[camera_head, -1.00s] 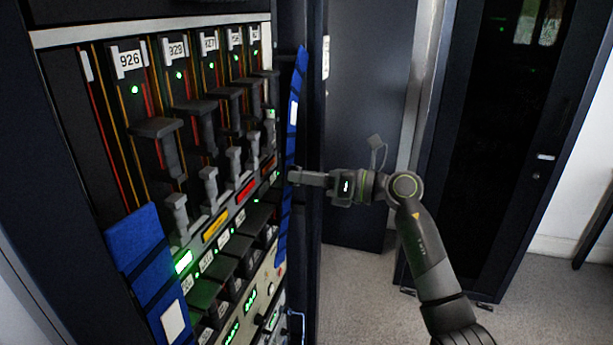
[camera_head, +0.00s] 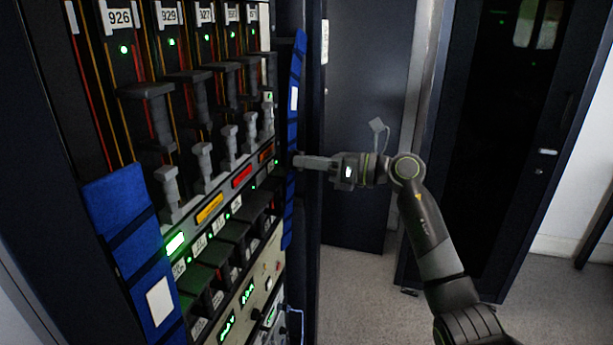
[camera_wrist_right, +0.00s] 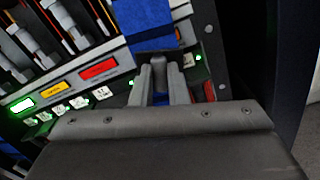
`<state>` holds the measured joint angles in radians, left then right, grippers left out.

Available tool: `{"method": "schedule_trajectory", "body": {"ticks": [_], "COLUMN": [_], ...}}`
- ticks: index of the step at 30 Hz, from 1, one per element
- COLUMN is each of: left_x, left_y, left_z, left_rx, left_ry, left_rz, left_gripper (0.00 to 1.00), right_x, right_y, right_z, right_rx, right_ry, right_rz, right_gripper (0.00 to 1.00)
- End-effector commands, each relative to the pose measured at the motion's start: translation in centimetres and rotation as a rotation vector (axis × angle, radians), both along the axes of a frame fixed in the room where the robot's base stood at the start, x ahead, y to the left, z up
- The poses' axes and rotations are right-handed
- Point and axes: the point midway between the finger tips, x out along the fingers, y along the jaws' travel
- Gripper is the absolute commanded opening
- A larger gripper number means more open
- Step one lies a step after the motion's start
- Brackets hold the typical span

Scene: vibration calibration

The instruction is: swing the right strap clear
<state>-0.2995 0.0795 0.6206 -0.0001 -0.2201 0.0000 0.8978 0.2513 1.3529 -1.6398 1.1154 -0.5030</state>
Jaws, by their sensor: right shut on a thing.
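The right strap (camera_head: 294,95) is a long blue band with dark bars and a white label, upright along the right edge of the rack front. It also shows in the right wrist view (camera_wrist_right: 147,18), running up from the fingers. My right gripper (camera_head: 298,161) is at the strap's middle, reaching in from the right. In the right wrist view the fingers (camera_wrist_right: 160,82) are shut on the strap, and a bit of blue shows between and below them. The strap's part behind the fingers is hidden. My left gripper is in neither view.
The rack holds several grey levers (camera_head: 204,162) and lit labels close to the strap. A left blue strap (camera_head: 128,205) lies along its left side. A dark cabinet (camera_head: 490,150) stands at the right. Open floor (camera_head: 360,285) lies between.

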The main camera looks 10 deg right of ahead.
Motion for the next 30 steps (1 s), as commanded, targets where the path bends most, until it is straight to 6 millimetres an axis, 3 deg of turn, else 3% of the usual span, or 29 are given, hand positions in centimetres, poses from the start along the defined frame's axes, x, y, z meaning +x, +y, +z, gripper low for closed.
{"method": "schedule_trajectory", "body": {"ticks": [1,15,30], "left_x": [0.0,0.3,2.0], "left_y": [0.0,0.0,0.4], "left_z": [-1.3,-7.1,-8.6], "left_rx": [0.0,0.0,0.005], "left_ry": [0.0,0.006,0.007], "left_rz": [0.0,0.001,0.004], "left_gripper": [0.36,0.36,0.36], "right_x": [0.4,4.1,7.9], "right_y": [-0.2,-1.7,-3.3], "right_z": [-0.8,-1.6,-1.3], "right_rx": [-0.007,-0.072,-0.14], "right_ry": [-0.015,-0.171,-0.338], "right_rz": [-0.002,-0.001,-0.001], "right_gripper": [0.0,0.0,0.0]}}
